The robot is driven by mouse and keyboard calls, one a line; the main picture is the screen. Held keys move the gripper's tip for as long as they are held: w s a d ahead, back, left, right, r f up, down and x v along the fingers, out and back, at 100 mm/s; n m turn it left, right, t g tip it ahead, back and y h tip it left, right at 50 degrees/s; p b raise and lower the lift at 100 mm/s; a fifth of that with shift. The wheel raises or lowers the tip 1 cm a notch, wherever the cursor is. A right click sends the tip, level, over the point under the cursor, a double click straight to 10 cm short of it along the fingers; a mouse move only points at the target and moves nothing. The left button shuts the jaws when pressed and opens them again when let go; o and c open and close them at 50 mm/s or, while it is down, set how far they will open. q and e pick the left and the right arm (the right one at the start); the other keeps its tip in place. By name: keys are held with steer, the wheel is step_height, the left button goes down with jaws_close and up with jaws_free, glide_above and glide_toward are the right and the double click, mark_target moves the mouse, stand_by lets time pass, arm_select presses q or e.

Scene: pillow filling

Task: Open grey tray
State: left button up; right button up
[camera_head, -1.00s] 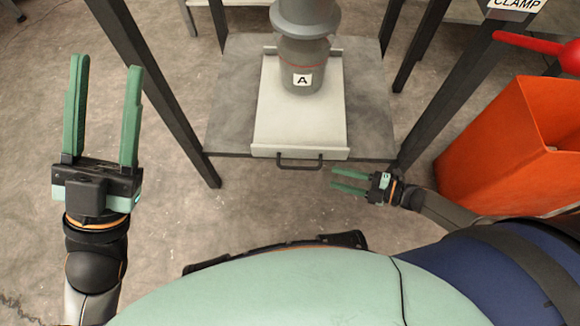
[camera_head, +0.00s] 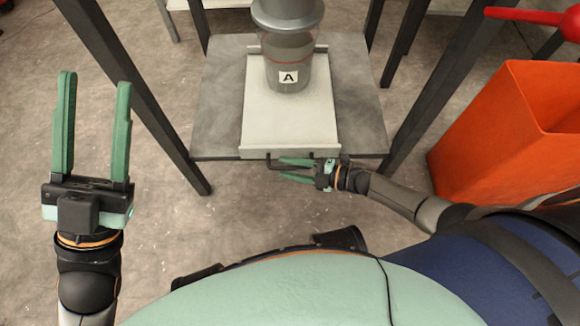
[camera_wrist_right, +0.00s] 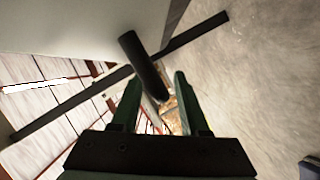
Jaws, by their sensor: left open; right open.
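The pale grey tray (camera_head: 291,128) lies on a dark grey shelf, with its front edge at the shelf's front. Its black bar handle (camera_head: 268,163) sticks out from the front and is partly hidden by my right gripper (camera_head: 281,168). That gripper is open at the handle, with its fingers pointing left. In the right wrist view, the dark handle bar (camera_wrist_right: 143,62) runs between the two open green fingers of the right gripper (camera_wrist_right: 158,80); contact cannot be told. My left gripper (camera_head: 95,80) is open and empty, far left of the tray, fingers pointing up the picture.
A grey cylinder marked A (camera_head: 288,75) stands above the back of the tray. Dark table legs (camera_head: 135,95) frame the shelf on both sides. An orange bin (camera_head: 490,130) stands at the right.

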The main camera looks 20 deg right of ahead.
jaws_close()
stand_by(0.3)
stand_by(1.1)
